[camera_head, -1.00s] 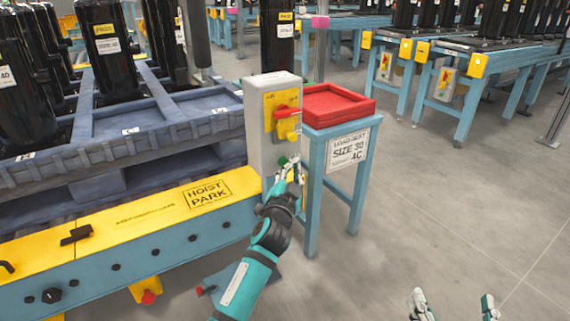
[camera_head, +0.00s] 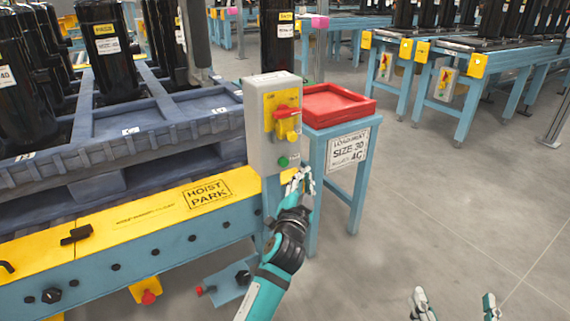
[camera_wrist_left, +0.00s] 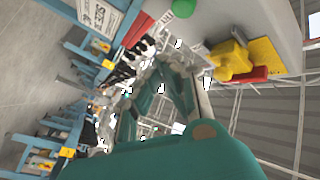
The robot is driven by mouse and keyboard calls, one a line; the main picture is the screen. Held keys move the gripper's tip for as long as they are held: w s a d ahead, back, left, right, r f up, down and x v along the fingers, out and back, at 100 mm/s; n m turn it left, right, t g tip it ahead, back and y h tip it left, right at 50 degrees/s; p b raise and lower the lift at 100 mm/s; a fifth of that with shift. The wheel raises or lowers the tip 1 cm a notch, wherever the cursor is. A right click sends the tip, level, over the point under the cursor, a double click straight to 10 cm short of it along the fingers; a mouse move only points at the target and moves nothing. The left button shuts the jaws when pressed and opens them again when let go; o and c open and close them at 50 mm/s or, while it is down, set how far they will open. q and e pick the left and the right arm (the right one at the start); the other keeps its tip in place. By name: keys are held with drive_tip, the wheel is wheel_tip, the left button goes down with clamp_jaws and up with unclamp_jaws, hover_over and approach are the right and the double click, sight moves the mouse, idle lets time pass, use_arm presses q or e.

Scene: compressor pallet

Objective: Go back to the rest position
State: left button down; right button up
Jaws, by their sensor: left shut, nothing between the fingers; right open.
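My left gripper (camera_head: 301,180) is shut and empty in the head view. It is just below and to the right of the grey control box (camera_head: 258,150), in front of the blue stand. The box carries a red handle on a yellow plate (camera_head: 281,112), a yellow knob and a green button (camera_head: 283,161). In the left wrist view the green button (camera_wrist_left: 184,8) and the yellow knob (camera_wrist_left: 229,62) show near the top, with the gripper below them. My right gripper (camera_head: 455,305) is open and empty at the bottom edge of the head view.
A red tray (camera_head: 338,97) sits on the blue stand (camera_head: 313,195) behind the control box. The yellow-topped beam marked HOIST PARK (camera_head: 130,218) and a dark pallet (camera_head: 130,150) with black cylinders fill the left. The floor (camera_head: 430,190) at right is clear.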

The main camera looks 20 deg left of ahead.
use_arm(q)
drive_tip(key=shift+s, duration=0.1)
idle(0.3)
